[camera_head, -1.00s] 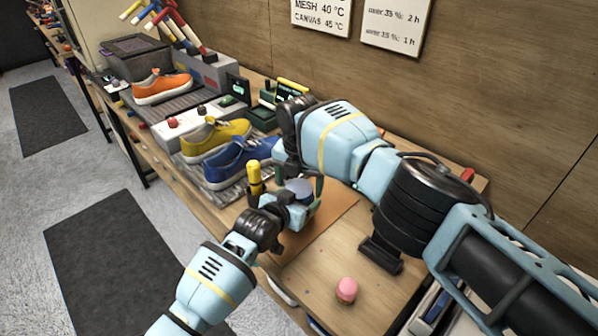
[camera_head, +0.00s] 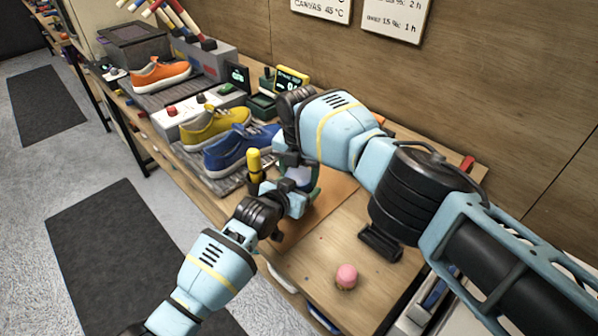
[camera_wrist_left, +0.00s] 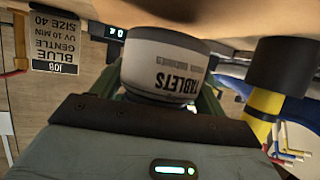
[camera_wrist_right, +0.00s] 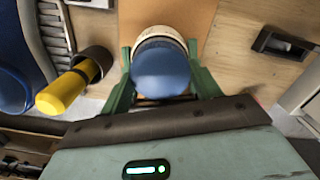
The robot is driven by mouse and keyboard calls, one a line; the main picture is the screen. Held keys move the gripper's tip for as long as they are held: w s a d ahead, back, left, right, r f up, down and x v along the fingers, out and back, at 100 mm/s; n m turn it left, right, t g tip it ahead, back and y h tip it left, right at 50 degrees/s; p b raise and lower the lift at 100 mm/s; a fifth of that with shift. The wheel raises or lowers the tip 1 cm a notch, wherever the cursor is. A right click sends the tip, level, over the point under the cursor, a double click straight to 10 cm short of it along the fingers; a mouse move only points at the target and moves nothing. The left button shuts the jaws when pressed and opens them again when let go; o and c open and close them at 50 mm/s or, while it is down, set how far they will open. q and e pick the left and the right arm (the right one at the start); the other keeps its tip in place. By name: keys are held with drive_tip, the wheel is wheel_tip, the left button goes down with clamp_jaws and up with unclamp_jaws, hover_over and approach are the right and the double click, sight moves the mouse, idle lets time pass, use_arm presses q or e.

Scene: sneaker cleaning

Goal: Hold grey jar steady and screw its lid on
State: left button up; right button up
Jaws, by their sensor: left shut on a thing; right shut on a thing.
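The grey jar (camera_wrist_left: 160,68), printed with the word TABLETS, is between the green fingers of my left gripper (camera_wrist_left: 160,95); the picture there is upside down. In the head view my left gripper (camera_head: 292,198) holds it at the bench's middle. My right gripper (camera_wrist_right: 162,88) is shut on the blue round lid (camera_wrist_right: 161,70), with a finger on each side. A pale jar rim shows just behind the lid in the right wrist view, so the lid lies over the jar's mouth. I cannot tell how tightly it sits. My right gripper comes down from above.
A yellow-and-black bottle or tool (camera_wrist_right: 68,85) stands close beside the grippers. Blue (camera_head: 240,147), yellow (camera_head: 213,127) and orange (camera_head: 160,74) sneakers are to the left. A pink object (camera_head: 346,276) lies in front. A brown mat (camera_wrist_right: 185,15) is under the jar.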

drive_tip(key=m, duration=0.9)
drive_tip(key=shift+m, duration=0.4)
drive_tip(key=o, duration=1.1)
drive_tip(key=shift+s+r, duration=0.1)
drive_tip(key=shift+r, duration=2.15)
drive_tip(key=shift+c, duration=0.3)
drive_tip(key=r+n, duration=0.1)
drive_tip(key=n, duration=0.3)
drive_tip(key=shift+r+n, duration=0.3)
drive_tip(key=shift+r, duration=0.1)
drive_tip(key=n, duration=0.1)
drive_tip(key=r+n, duration=0.1)
drive_tip(key=n, duration=0.3)
drive_tip(key=shift+r, duration=0.35)
